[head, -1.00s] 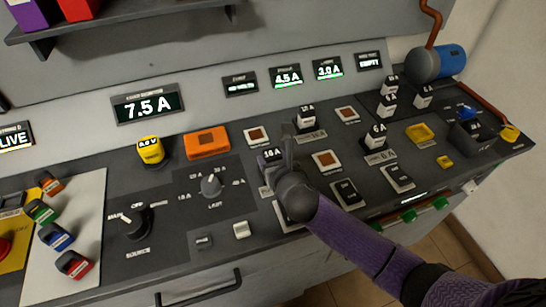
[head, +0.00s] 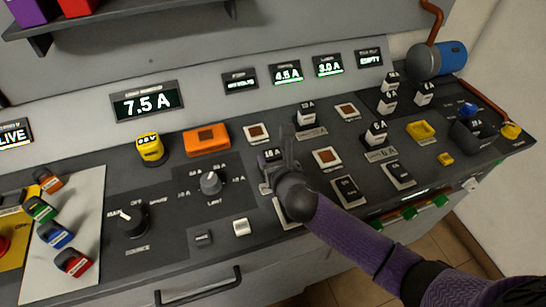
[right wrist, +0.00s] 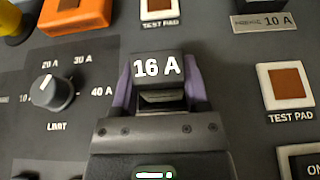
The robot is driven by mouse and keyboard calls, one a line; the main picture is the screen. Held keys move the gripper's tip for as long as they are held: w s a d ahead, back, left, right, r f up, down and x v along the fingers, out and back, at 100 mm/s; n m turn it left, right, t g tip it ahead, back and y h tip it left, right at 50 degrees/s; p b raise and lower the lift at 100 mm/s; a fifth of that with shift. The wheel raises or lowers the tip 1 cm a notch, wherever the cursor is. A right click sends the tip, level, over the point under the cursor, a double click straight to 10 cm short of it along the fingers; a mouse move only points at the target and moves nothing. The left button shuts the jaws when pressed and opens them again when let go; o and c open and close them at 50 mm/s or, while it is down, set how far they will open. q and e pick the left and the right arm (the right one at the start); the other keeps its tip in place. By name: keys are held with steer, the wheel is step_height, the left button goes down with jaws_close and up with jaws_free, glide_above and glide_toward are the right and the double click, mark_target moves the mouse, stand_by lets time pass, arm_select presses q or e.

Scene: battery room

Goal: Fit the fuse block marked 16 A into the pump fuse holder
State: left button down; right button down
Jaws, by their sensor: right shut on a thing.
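A small display reading NO VOLTS (head: 240,81) is on the back panel above. My left gripper is not in view.
A limit knob (head: 210,183) is left of the block. Test pads (head: 257,133) and an orange box (head: 207,140) lie behind it. Other fuse blocks (head: 377,133) stand to the right. Coloured blocks (head: 56,236) lie on a pale mat at left.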

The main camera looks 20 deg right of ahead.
steer(key=shift+c, duration=1.8)
jaws_free()
steer(key=p+v, duration=0.7)
steer(key=v, duration=0.2)
steer(key=shift+s+r, duration=0.25)
steer(key=shift+s, duration=0.05)
steer(key=shift+s+r+p, duration=0.15)
steer(key=shift+s+p, duration=0.2)
steer(key=shift+s, duration=0.3)
